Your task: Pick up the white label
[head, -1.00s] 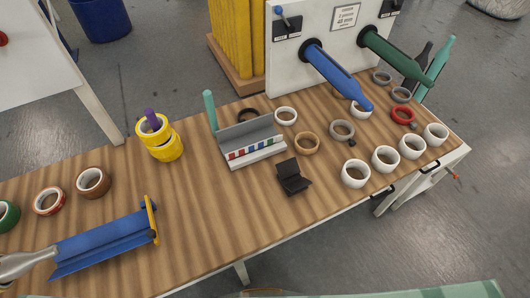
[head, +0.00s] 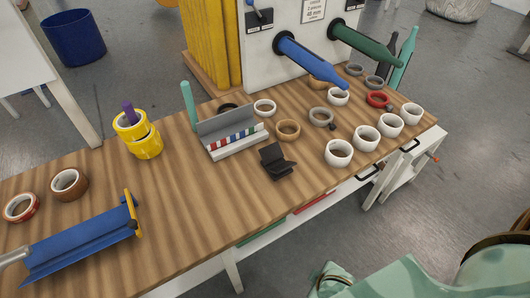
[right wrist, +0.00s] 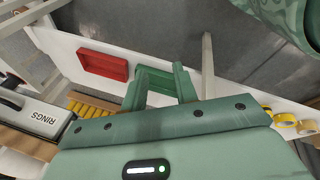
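A grey rack (head: 231,124) stands on the wooden bench in the head view. Its front row (head: 236,137) holds several small red, blue, green and pale strips. I cannot tell for certain which one is the white label. My right arm shows in pale green at the bottom right of the head view, well away from the rack. In the right wrist view my right gripper (right wrist: 161,85) has its two green fingers apart with nothing held between them. The label does not show clearly there. My left gripper is not in view.
White tape rolls (head: 339,153) line the bench's front right. A black holder (head: 277,161) stands before the rack. Blue (head: 310,60) and green (head: 365,43) spindles overhang the back. A blue trough (head: 80,245) lies front left. Below are red (right wrist: 102,65) and green (right wrist: 163,84) bins.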

